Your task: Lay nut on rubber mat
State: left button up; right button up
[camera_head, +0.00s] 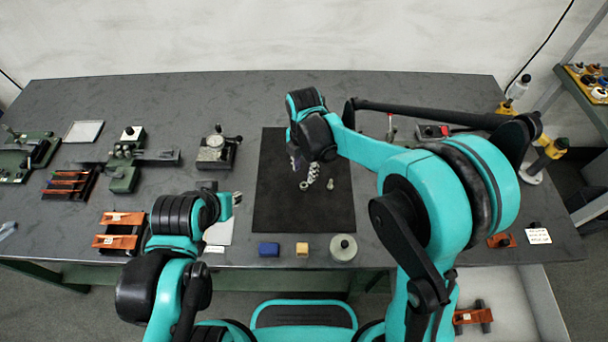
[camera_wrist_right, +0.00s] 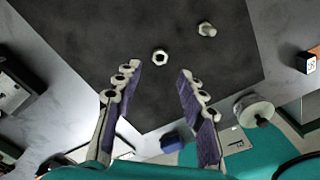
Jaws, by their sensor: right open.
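The black rubber mat (camera_head: 275,205) lies flat on the grey table, and it fills much of the right wrist view (camera_wrist_right: 90,40). A small light metal nut (camera_head: 304,186) lies on the mat. In the right wrist view the nut (camera_wrist_right: 160,57) shows its dark hole, just beyond my fingertips and between their lines, touching neither finger. My right gripper (camera_head: 309,172) is over the mat; in the wrist view it (camera_wrist_right: 160,75) is open and empty. My left gripper (camera_head: 237,199) is left of the mat, away from the nut; its jaws are too small to read.
A small metal bolt-like piece (camera_head: 330,184) lies on the mat near the nut. A blue block (camera_head: 269,249), a yellow block (camera_head: 302,249) and a round pale piece (camera_head: 343,247) stand along the front edge. A dial device (camera_head: 213,152) stands left of the mat.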

jog(key=s+d+r+m+t+p, duration=0.1)
jog(key=s+d+r+m+t, duration=0.1)
jog(key=s+d+r+m, duration=0.35)
jog(key=s+d+r+m+t, duration=0.2)
jog(key=d+r+m, duration=0.3)
jog(key=r+m, duration=0.25)
jog(key=s+d+f+m+t, duration=0.1)
jog(key=s+d+m+t, duration=0.2)
jog(key=s+d+m, duration=0.4)
jog(key=m, duration=0.7)
jog(key=shift+s+d+f, duration=0.15)
jog(key=shift+f, duration=0.05)
notch_tip(320, 180, down, 3)
jog(key=shift+r+b, duration=0.2)
jog(key=shift+b, duration=1)
